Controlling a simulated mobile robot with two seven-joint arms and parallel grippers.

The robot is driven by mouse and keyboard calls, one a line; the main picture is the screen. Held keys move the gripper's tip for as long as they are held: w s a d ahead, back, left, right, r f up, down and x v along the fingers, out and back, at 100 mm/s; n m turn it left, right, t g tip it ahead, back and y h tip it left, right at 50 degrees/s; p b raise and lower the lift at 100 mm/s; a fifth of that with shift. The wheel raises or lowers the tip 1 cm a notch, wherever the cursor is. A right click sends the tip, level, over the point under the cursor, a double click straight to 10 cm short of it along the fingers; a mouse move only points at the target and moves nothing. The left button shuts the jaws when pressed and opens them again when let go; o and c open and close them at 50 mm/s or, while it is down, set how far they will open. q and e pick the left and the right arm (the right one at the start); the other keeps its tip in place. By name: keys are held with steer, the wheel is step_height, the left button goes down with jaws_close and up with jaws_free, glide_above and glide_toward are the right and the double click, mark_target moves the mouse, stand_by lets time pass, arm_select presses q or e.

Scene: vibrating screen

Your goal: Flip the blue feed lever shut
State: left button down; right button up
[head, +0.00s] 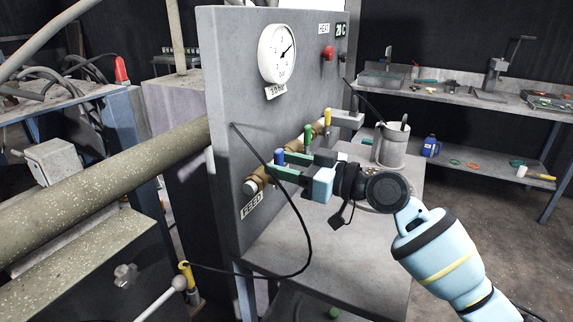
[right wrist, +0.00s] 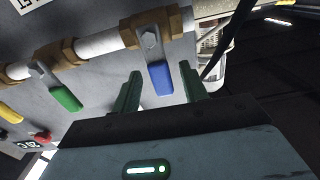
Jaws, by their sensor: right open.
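The blue feed lever (head: 280,156) sits on a brass valve above the FEED label (head: 251,206) on the grey panel. In the head view its blue grip points up, and its lower part is hidden by my gripper. In the right wrist view the blue lever (right wrist: 160,78) sticks out crosswise from the pipe. My right gripper (head: 273,163) is open at the lever. In the wrist view its two green fingers (right wrist: 162,77) stand on either side of the blue grip, with gaps showing on both sides. My left gripper is not in view.
A green lever (head: 308,135) and a yellow lever (head: 327,117) sit on valves farther along the panel. A gauge (head: 277,54) and red knob (head: 328,54) are above. A metal cup (head: 391,146) stands on the grey table (head: 330,265). A black cable (head: 309,245) loops in front.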

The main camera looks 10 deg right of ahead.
steer(key=b+v, duration=0.1)
steer(key=v, duration=0.6)
steer(key=shift+s+d, duration=0.25)
steer(key=shift+d, duration=0.05)
